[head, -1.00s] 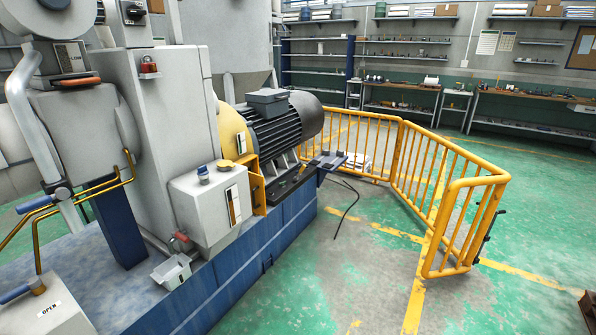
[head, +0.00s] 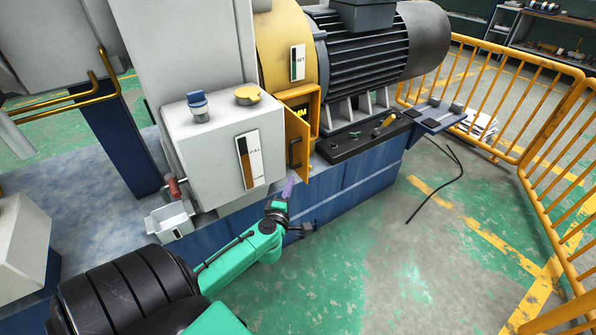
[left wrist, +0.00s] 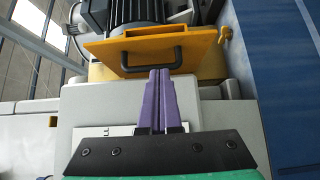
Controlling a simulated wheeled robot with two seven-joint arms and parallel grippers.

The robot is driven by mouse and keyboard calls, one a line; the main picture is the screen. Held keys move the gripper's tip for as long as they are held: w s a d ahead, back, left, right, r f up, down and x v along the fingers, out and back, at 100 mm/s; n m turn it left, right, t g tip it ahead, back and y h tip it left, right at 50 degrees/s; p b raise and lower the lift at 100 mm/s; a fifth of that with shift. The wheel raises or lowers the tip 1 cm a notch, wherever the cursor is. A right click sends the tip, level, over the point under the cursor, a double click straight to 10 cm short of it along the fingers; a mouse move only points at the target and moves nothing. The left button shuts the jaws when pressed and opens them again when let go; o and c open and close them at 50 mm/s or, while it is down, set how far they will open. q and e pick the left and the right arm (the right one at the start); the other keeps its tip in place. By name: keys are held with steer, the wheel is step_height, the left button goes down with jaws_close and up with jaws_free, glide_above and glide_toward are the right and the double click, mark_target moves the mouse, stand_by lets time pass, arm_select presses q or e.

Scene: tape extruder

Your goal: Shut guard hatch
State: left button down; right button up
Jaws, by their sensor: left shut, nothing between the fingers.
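The guard hatch (head: 297,142) is a flat yellow-orange door with a black bar handle (head: 295,152). It stands open, swung out from the yellow guard housing (head: 286,50) beside the motor. My left gripper (head: 289,184), with purple fingers, is shut and empty just below the hatch. In the left wrist view the hatch (left wrist: 205,50) spans the top middle, its handle (left wrist: 151,69) showing close to the closed fingertips (left wrist: 158,73). I cannot tell whether the fingertips touch the handle. My right gripper is in neither view.
A grey box (head: 221,145) with a level gauge and a blue cap stands left of the hatch. The black motor (head: 365,50) sits behind on the blue base (head: 345,185). Yellow railings (head: 540,130) stand at the right. The green floor (head: 400,285) in front is mostly clear, with a black cable (head: 440,180).

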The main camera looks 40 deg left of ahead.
mark_target(301, 156)
arm_select(q)
steer(key=b+x, duration=0.2)
steer(key=x, duration=0.7)
steer(key=shift+w+a, duration=0.15)
steer(key=shift+w, duration=0.25)
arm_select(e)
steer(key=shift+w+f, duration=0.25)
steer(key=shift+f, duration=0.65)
arm_select(q)
steer(key=shift+w, duration=0.1)
